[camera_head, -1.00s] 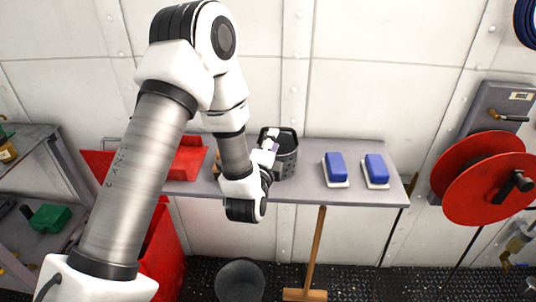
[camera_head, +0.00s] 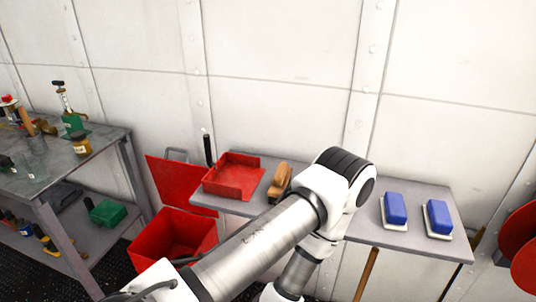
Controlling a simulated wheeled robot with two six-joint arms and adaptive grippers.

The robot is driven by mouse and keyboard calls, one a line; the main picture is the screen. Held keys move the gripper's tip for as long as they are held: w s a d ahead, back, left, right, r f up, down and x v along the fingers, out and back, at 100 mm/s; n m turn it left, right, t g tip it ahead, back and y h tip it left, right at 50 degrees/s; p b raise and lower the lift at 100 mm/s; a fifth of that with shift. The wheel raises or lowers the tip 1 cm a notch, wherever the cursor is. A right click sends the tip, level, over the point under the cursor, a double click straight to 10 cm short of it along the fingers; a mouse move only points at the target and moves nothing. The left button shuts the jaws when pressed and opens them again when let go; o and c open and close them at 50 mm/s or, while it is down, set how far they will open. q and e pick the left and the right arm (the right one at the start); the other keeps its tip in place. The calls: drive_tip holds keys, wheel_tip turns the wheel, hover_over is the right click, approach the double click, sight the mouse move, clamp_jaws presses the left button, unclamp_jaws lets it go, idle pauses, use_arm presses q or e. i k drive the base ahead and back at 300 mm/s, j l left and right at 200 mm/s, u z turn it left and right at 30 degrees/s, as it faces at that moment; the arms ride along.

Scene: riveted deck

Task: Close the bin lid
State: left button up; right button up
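The red bin (camera_head: 170,243) stands on the floor left of the grey wall table, its top open so that its inside shows. Its red lid (camera_head: 175,183) stands raised at the back of the bin, against the wall side, with a grey bar handle (camera_head: 177,154) at its top edge. My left arm crosses the lower middle of the view, with its elbow over the table, and bends down out of the bottom edge. Its gripper is out of view. My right gripper is not in view. The bin's lower front corner is partly hidden by my arm.
A cluttered workbench (camera_head: 70,165) stands left of the bin. Dark floor shows between bench and bin.

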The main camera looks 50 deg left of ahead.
sight(175, 182)
drive_tip(key=u, duration=2.25)
drive_tip(key=i+j+u, duration=0.45)
drive_tip(key=i+j, duration=0.5)
drive_tip(key=i, duration=0.05)
